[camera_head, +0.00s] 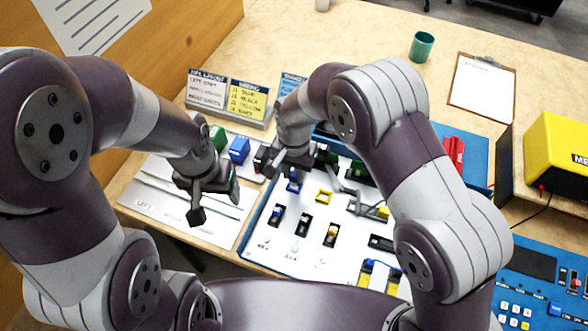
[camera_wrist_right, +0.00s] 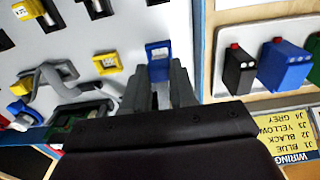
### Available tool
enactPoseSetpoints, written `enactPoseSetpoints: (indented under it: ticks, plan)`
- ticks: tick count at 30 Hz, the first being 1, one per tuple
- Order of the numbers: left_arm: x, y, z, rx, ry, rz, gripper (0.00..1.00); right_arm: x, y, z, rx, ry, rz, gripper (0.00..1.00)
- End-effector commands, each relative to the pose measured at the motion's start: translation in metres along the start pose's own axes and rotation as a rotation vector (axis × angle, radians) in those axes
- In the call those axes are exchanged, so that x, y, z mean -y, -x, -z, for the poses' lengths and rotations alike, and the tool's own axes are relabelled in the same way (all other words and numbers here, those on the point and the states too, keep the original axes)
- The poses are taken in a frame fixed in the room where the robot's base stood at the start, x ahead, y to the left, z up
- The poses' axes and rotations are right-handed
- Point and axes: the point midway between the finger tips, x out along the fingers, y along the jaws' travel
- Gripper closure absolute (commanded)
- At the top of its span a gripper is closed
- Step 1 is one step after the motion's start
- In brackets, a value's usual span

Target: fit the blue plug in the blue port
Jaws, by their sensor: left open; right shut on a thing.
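My right gripper (camera_wrist_right: 163,84) is shut with a small blue piece, likely the blue plug (camera_wrist_right: 158,71), between its fingertips in the right wrist view. Directly beyond the tips is a blue frame with a pale opening, likely the blue port (camera_wrist_right: 157,46). Plug and frame overlap in this view, so I cannot tell whether they touch or how deep the plug sits. In the head view the right gripper (camera_head: 285,163) is low over the white panel's far left part, with blue (camera_head: 294,184) showing just below it. My left gripper (camera_head: 212,200) is open and empty, left of the panel.
The white panel (camera_head: 292,252) carries a yellow frame (camera_head: 323,197), several dark slots and a grey handle-like part. Behind stand green (camera_head: 217,138), blue (camera_head: 238,150) and black (camera_head: 261,158) blocks, and a wiring sign (camera_head: 248,99). A yellow box (camera_head: 557,155) stands right.

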Motion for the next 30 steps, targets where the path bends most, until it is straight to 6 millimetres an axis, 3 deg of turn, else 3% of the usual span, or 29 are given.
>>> enactPoseSetpoints:
  ticks: [15,30]
  plan:
    - [0.0,-0.006,-0.001,0.0,0.0,0.0,0.3,0.0,-0.014,0.0,0.001,0.0,-0.001,1.0]
    - [0.0,-0.006,-0.001,0.0,0.0,0.0,0.3,0.0,-0.015,0.0,0.0,0.0,0.0,1.0]
